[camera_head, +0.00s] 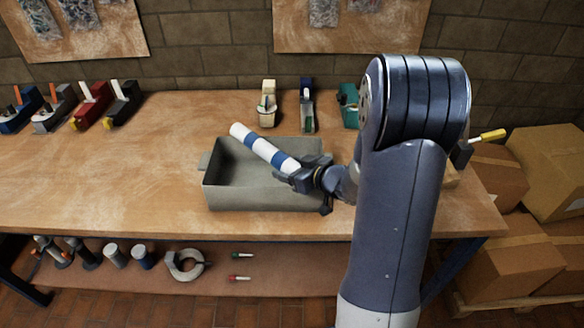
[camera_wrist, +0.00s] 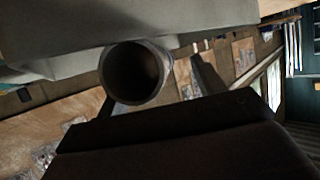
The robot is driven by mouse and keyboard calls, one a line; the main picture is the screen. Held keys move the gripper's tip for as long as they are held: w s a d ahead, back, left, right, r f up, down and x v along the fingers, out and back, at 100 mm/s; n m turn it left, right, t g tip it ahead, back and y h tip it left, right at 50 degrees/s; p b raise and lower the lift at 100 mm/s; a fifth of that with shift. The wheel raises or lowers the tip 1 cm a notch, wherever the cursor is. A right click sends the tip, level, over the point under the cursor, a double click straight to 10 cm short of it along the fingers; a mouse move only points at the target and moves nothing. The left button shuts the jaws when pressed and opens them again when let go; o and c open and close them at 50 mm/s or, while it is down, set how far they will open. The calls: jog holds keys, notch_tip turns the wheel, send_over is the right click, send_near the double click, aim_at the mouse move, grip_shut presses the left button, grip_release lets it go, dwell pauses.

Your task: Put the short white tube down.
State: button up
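A white tube with blue bands (camera_head: 262,148) is in my gripper (camera_head: 296,176), above the grey tray (camera_head: 255,195) on the workbench. The tube is tilted, its far end pointing up and left; its lower right end is at the fingers. In the wrist view the tube's round open end (camera_wrist: 135,75) shows dark inside, close to the fingers (camera_wrist: 160,88). The gripper looks shut on the tube, though the exact contact is hard to see. The tray's floor is partly hidden by the tube and gripper.
The wooden bench (camera_head: 120,180) is clear left of the tray. Several coloured holders (camera_head: 90,103) stand at the back left, with more behind the tray. Cardboard boxes (camera_head: 500,270) are at the right. A lower shelf (camera_head: 210,285) holds cylinders and a ring.

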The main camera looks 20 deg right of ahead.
jog(key=shift+r, duration=0.1)
jog(key=shift+r+p, duration=0.3)
jog(key=shift+s+d+r, duration=0.15)
jog(key=shift+s+r, duration=0.05)
jog(key=shift+r, duration=0.05)
jog(key=p+v, duration=0.1)
jog(key=v, duration=1)
jog(key=shift+s, duration=0.2)
jog(key=shift+w, duration=0.1)
